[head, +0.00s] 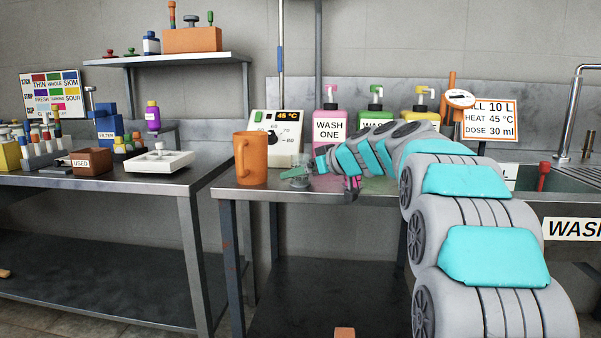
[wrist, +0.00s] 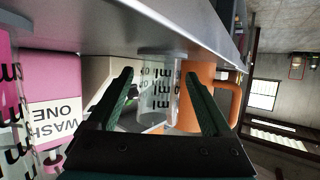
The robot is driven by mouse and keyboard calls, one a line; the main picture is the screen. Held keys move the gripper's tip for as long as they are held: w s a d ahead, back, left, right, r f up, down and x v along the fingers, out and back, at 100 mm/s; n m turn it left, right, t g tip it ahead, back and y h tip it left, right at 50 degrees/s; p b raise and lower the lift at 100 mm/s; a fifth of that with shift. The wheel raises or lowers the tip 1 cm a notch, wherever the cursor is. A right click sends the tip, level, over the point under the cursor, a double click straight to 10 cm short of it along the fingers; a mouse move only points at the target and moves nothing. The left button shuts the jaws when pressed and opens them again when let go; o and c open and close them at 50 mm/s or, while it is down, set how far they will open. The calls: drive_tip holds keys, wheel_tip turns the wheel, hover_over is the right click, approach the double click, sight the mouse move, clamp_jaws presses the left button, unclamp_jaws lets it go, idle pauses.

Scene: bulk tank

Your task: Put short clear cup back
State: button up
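My gripper (wrist: 160,76) is open, with one dark green finger on each side of the cup in the wrist view. I cannot tell whether the fingers touch it. In the head view my gripper (head: 296,173) is low over the table, pointing left.
The orange mug also shows close to the right finger in the wrist view (wrist: 197,95). The pink WASH ONE bottle (head: 328,130) and the dial box (head: 277,138) stand behind. Other clear marked vessels (wrist: 14,95) are at the wrist view's left edge.

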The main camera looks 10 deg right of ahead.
drive_tip(key=shift+r, duration=0.2)
drive_tip(key=b+v, duration=0.1)
drive_tip(key=v, duration=1.1)
drive_tip(key=shift+f, duration=0.1)
drive_tip(key=s+a+f+m+g+h, duration=0.1)
drive_tip(key=s+a+f+g, duration=0.4)
drive_tip(key=s+f, duration=0.4)
drive_tip(key=s+a+f+m+g+h, duration=0.1)
drive_tip(key=s+a+f+m+g, duration=0.1)
drive_tip(key=s+a+f, duration=0.7)
drive_tip(key=s+d+f+m+g+h, duration=0.1)
drive_tip(key=s+d+f+g, duration=0.1)
drive_tip(key=s+f, duration=0.3)
drive_tip(key=s+d+f+m+g+h, duration=0.1)
drive_tip(key=s+f, duration=0.5)
drive_tip(key=s, duration=0.7)
drive_tip(key=s+d+f+m+g+h, duration=0.1)
drive_tip(key=s+d+f+g+h, duration=0.2)
drive_tip(key=s, duration=0.6)
wheel_tip(320, 180, down, 3)
drive_tip(key=shift+s+d+f+m, duration=0.2)
drive_tip(key=shift+s+d+m, duration=0.1)
drive_tip(key=shift+d, duration=0.7)
drive_tip(key=shift+w, duration=0.1)
